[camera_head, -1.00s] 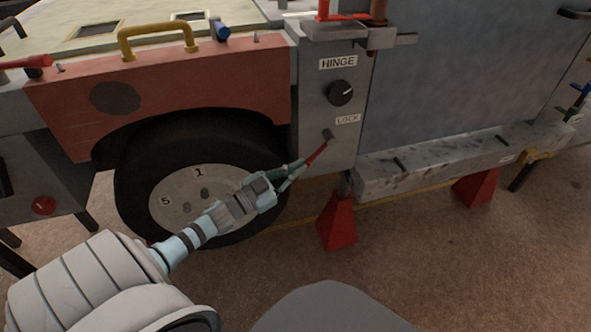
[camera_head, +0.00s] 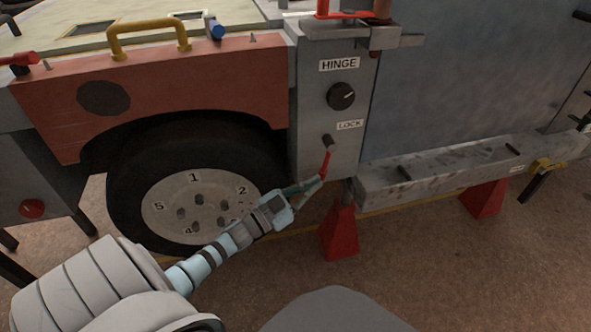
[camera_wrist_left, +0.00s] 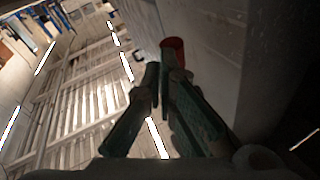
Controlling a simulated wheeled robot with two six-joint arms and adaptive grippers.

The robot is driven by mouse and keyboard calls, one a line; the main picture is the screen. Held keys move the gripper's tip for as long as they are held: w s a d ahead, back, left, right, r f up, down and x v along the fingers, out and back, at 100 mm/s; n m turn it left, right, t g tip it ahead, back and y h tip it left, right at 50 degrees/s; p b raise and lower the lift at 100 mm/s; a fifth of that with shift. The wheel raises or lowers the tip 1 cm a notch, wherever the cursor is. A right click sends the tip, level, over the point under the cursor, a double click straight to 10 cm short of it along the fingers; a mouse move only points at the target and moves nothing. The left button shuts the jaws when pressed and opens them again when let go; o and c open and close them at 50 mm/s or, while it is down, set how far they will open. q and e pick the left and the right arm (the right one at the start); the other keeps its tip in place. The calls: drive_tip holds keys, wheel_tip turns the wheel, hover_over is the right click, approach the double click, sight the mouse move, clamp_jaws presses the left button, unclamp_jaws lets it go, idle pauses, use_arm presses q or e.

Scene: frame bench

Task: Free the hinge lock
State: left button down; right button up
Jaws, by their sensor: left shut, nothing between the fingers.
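The lock lever (camera_head: 325,163) is a thin red handle on a grey pivot, below the LOCK label (camera_head: 350,125) on the grey post (camera_head: 308,120). It hangs nearly straight down, with its lower end at my left gripper (camera_head: 319,183). My left gripper is shut with nothing held, its fingertips beside or touching the lever's end; I cannot tell which. In the left wrist view, a red rounded end (camera_wrist_left: 176,48), likely the lever's, shows just beyond the fingertips (camera_wrist_left: 165,75). A black knob (camera_head: 341,95) sits under the HINGE label (camera_head: 339,64). My right gripper is not in view.
A wheel (camera_head: 180,205) with numbered studs stands left of the post, under a red fender (camera_head: 180,85). A red stand (camera_head: 340,235) is below the post. A grey ledge (camera_head: 440,172) and a large grey panel (camera_head: 460,90) lie to the right.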

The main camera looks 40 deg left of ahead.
use_arm(q)
drive_tip(key=shift+w+d+f, duration=0.3)
drive_tip(key=shift+w+d, duration=0.1)
drive_tip(key=shift+w, duration=0.15)
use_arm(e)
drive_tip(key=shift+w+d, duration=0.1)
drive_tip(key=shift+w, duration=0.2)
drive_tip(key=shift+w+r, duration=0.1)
use_arm(q)
drive_tip(key=s+a+f, duration=0.2)
drive_tip(key=s+f, duration=0.4)
drive_tip(key=s, duration=0.5)
drive_tip(key=shift+s+f, duration=0.2)
drive_tip(key=shift+f, duration=0.15)
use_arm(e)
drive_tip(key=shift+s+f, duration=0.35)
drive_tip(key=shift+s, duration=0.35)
